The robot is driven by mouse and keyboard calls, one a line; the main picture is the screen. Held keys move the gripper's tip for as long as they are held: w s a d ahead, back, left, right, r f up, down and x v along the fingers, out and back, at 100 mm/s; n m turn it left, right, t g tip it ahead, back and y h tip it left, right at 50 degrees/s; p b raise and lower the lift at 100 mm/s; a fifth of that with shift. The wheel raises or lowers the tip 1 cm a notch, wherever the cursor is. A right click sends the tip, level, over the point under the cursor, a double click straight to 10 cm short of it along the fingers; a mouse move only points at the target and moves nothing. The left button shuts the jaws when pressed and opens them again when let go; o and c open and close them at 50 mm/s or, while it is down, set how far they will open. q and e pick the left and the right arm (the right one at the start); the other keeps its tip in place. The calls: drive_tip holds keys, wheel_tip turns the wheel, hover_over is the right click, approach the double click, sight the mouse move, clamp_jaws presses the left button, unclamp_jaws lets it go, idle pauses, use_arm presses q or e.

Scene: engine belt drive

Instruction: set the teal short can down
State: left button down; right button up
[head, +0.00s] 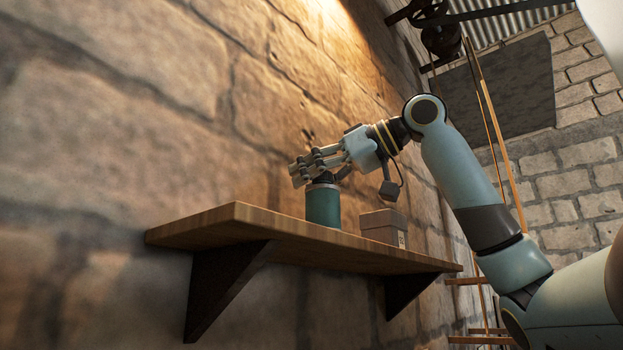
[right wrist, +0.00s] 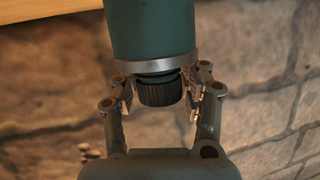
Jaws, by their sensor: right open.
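The teal short can (head: 323,206) stands upright on the wooden shelf (head: 270,228). My right gripper (head: 308,168) is at the top of the can, with its fingers over and around the can's upper end. In the right wrist view the can (right wrist: 150,30) shows its teal side, a metal band and a dark ribbed cap. There my right gripper (right wrist: 160,97) is open, one finger on each side of the cap, with small gaps beside the cap. My left gripper is not in view.
A small lidded box (head: 384,227) sits on the shelf to the right of the can. The shelf is fixed to a stone wall (head: 120,130) close behind it. The shelf's left end is bare. A wooden ladder (head: 505,160) stands at the right, behind my right arm.

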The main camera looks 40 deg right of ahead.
drive_tip(key=shift+s+r, duration=0.1)
drive_tip(key=shift+r, duration=0.15)
drive_tip(key=b+v, duration=0.2)
drive_tip(key=v, duration=1)
drive_tip(key=shift+f+b, duration=0.15)
drive_tip(key=shift+b, duration=0.25)
